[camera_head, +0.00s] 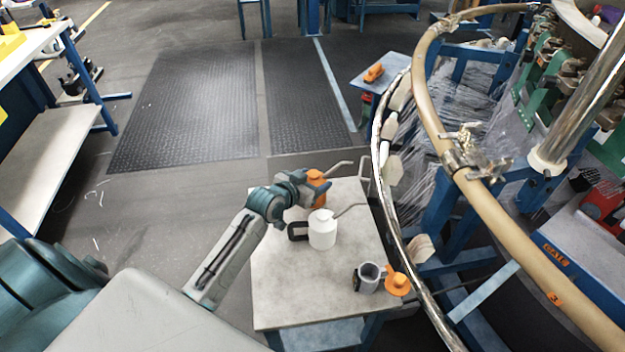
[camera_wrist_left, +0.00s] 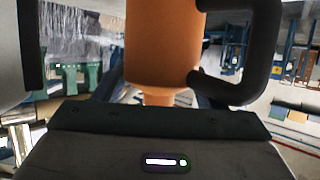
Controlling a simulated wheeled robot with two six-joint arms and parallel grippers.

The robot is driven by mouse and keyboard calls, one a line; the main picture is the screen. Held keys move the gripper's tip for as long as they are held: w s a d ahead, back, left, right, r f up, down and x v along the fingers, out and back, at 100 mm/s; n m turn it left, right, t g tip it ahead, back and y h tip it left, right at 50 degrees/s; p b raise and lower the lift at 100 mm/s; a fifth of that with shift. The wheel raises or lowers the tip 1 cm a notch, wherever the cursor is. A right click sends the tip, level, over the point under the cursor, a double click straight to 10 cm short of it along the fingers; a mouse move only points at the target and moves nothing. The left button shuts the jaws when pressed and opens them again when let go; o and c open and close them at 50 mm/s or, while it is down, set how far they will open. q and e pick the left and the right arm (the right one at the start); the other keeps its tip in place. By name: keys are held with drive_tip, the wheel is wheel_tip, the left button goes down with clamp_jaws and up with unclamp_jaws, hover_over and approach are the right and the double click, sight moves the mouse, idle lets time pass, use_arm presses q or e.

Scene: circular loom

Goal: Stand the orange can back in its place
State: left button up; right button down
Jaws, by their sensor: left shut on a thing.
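The orange can (camera_head: 316,178) with a thin metal spout is at the far edge of the small grey table (camera_head: 283,290). My left gripper (camera_head: 312,188) is shut on it and hides part of its side. I cannot tell whether its base touches the table. In the left wrist view the orange can (camera_wrist_left: 165,50) fills the middle, with its black handle to the right. A white can (camera_head: 322,232) with a spout and black handle stands upright just nearer on the table. My right gripper is not in view.
A grey mug (camera_head: 368,278) and an orange object (camera_head: 397,284) sit at the table's near right corner. The loom's curved rail (camera_head: 440,120) rises close along the table's right side. The table's near left part is bare.

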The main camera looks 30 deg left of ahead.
use_arm(q)
drive_tip(key=shift+f, duration=0.1)
drive_tip(key=o, duration=1.7)
drive_tip(key=v, duration=1.2)
